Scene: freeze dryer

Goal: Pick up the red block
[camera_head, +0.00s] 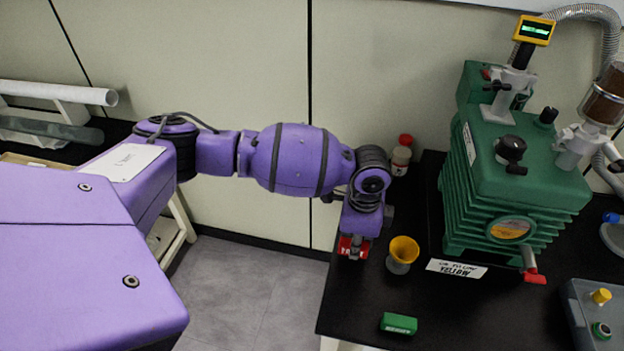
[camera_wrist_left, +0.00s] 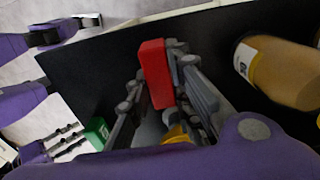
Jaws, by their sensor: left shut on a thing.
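The red block (camera_head: 352,248) is between the fingers of my left gripper (camera_head: 356,240), near the left edge of the black tabletop in the head view. In the left wrist view the red block (camera_wrist_left: 156,75) stands out between the two grey fingers of my left gripper (camera_wrist_left: 158,82), which is shut on it. The fingers hide part of its sides. I cannot tell whether its underside touches the table. My right gripper is not in the head view; purple and grey robot parts at the left of the wrist view do not show its state clearly.
A yellow-topped funnel cup (camera_head: 403,252) stands close to the right of the gripper. A green block (camera_head: 398,323) lies nearer the front. A red-capped bottle (camera_head: 402,158) stands behind. A large green machine (camera_head: 510,190) fills the right. The front middle tabletop is clear.

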